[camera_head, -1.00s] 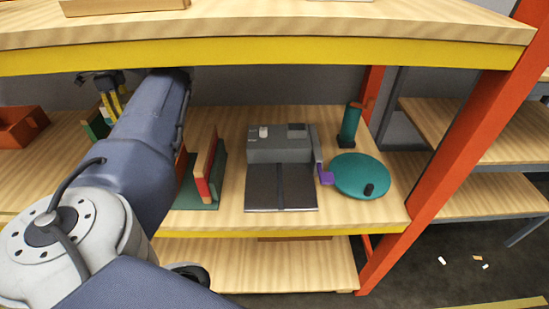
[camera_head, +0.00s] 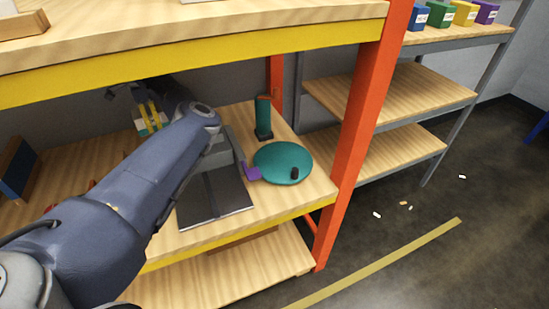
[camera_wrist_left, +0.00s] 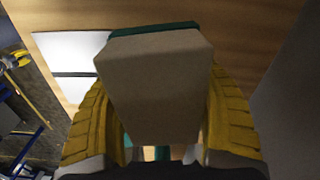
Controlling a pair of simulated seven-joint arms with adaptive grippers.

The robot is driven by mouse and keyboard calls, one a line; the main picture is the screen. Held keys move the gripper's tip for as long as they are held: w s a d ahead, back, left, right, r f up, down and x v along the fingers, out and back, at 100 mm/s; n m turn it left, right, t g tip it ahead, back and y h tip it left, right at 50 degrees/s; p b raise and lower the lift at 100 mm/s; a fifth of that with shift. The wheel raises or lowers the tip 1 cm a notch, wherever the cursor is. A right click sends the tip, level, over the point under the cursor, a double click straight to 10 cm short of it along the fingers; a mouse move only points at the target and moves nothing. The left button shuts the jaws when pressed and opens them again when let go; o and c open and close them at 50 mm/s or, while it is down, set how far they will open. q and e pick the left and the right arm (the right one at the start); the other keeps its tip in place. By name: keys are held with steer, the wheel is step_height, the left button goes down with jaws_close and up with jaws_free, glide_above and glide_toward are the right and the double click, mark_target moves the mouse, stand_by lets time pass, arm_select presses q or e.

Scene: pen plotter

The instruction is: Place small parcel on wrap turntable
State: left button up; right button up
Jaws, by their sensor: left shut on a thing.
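The wrap turntable (camera_head: 279,154) is a flat teal disc with a small black knob (camera_head: 295,174), at the right end of the middle shelf; nothing else rests on it. My left gripper (camera_head: 151,119) has yellow fingers and is left of the turntable, towards the back of the shelf. It is shut on the small parcel (camera_wrist_left: 155,85), a beige box with a teal edge at the top, which fills the middle of the left wrist view between the fingers. In the head view the parcel is mostly hidden by the fingers. My right gripper is not in view.
A grey machine with a dark flat bed (camera_head: 215,200) stands left of the turntable, partly behind my left arm. A purple piece (camera_head: 252,173) is at the disc's left edge and a teal post (camera_head: 264,117) behind it. An orange upright (camera_head: 365,120) and the yellow-edged upper shelf (camera_head: 200,62) frame the bay.

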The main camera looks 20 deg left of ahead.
arm_select(q)
steer(key=w+d+r, duration=0.1)
steer(key=w+d, duration=0.4)
steer(key=d, duration=0.6)
steer(key=w+d, duration=0.6)
steer(key=d, duration=0.5)
step_height(320, 180, up, 4)
steer(key=m, duration=0.1)
glide_above(282, 157)
step_height(282, 157, down, 20)
steer(key=shift+f, duration=0.1)
steer(key=o, duration=1.5)
steer(key=shift+f, duration=0.1)
steer(key=shift+c, duration=0.2)
step_height(282, 157, up, 12)
